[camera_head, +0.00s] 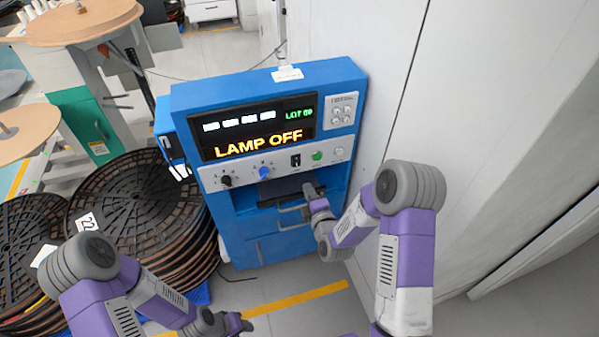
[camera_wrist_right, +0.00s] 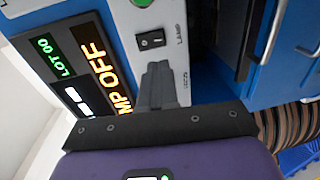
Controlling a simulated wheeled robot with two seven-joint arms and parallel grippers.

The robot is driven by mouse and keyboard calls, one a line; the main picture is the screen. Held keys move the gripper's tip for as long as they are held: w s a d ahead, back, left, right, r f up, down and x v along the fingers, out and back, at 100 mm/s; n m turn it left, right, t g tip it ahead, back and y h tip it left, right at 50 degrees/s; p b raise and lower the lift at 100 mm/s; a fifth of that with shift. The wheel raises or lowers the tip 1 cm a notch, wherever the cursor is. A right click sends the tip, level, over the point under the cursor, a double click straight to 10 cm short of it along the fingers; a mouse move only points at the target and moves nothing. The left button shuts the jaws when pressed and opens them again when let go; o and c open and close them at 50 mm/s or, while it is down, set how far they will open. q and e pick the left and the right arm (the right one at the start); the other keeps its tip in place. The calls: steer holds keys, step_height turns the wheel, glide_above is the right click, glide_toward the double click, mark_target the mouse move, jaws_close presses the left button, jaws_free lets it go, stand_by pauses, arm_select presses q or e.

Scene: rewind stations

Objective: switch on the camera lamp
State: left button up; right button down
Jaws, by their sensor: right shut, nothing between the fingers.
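The blue machine (camera_head: 185,105) has a display (camera_head: 258,128) reading "LAMP OFF" in orange. On the pale panel below it is a black rocker switch (camera_head: 296,160), left of a green button (camera_head: 317,155). In the right wrist view the rocker switch (camera_wrist_right: 151,40) sits beside small lettering that looks like "LAMP". My right gripper (camera_head: 309,189) is shut and empty in front of the panel. In the wrist view its fingertips (camera_wrist_right: 158,66) are close to the switch, with a small gap in the picture; contact with the panel cannot be told. My left gripper (camera_head: 240,323) is low, away from the machine.
The panel also carries a black knob (camera_head: 226,180), a blue knob (camera_head: 264,172) and a white button (camera_head: 338,152). Drawer handles (camera_head: 293,226) stick out below. Stacked black reels (camera_head: 130,205) stand at left. A white wall (camera_head: 480,120) closes off the right.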

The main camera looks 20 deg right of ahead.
mark_target(297, 166)
arm_select(q)
steer(key=shift+f+b, duration=0.7)
steer(key=shift+f, duration=0.05)
arm_select(e)
steer(key=w, duration=0.3)
steer(key=w+f, duration=0.1)
steer(key=w, duration=0.5)
steer(key=shift+w+a+f, duration=0.15)
steer(key=shift+w, duration=0.25)
arm_select(q)
steer(key=shift+f, duration=0.1)
